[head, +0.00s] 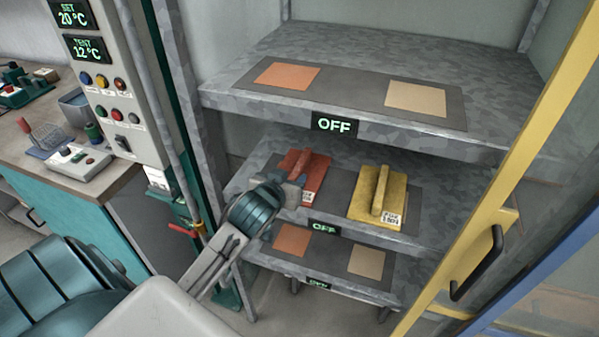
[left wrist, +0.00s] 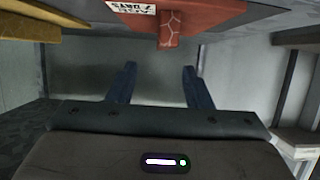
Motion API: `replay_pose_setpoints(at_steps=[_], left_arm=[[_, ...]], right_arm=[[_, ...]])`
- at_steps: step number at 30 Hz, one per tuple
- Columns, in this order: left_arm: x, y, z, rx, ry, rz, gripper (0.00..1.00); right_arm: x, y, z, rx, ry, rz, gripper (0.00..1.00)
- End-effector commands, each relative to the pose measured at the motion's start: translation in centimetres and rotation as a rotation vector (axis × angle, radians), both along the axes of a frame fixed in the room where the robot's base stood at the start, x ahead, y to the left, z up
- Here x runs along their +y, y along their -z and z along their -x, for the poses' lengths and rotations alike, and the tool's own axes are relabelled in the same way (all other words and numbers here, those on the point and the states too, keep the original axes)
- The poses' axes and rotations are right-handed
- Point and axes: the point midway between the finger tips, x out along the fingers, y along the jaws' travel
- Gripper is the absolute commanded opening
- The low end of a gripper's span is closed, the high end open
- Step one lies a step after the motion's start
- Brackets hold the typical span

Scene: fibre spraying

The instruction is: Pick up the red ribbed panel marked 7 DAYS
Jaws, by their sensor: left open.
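The red ribbed panel (head: 317,178) lies on the left of the middle shelf, its raised rib facing up. In the left wrist view the same panel (left wrist: 190,15) shows at the top, with a white label reading 7 DAYS and its rib end pointing down between the lines of my fingers. My left gripper (head: 292,192) is at the panel's near left side and hides part of it. In the left wrist view the gripper's fingers (left wrist: 158,70) are apart with nothing between them, just short of the rib. My right gripper is in neither view.
A yellow ribbed panel (head: 377,200) with a label lies right of the red one. The upper shelf (head: 300,48) is close above, with bare orange and tan patches. A yellow door frame (head: 500,190) with a black handle stands at right; a control box (head: 112,85) stands at left.

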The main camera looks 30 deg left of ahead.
Motion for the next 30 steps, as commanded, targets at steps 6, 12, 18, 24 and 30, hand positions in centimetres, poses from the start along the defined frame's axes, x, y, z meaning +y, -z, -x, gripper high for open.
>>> replay_pose_setpoints(at_steps=[6,12,18,24,30], left_arm=[[0.6,0.9,-2.3,0.001,0.000,0.000,0.45],[1.4,1.6,-3.9,0.003,-0.001,-0.001,0.45],[2.2,2.7,-6.3,0.001,0.001,0.002,0.45],[2.3,3.2,-6.9,0.001,0.001,0.001,0.45],[2.3,3.2,-6.9,0.001,0.001,0.000,0.34]], right_arm=[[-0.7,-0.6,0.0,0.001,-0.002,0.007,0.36],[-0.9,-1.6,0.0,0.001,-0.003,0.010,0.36],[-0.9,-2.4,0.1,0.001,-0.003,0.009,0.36],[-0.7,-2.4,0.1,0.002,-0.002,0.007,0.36],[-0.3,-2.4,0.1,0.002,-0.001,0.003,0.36]])
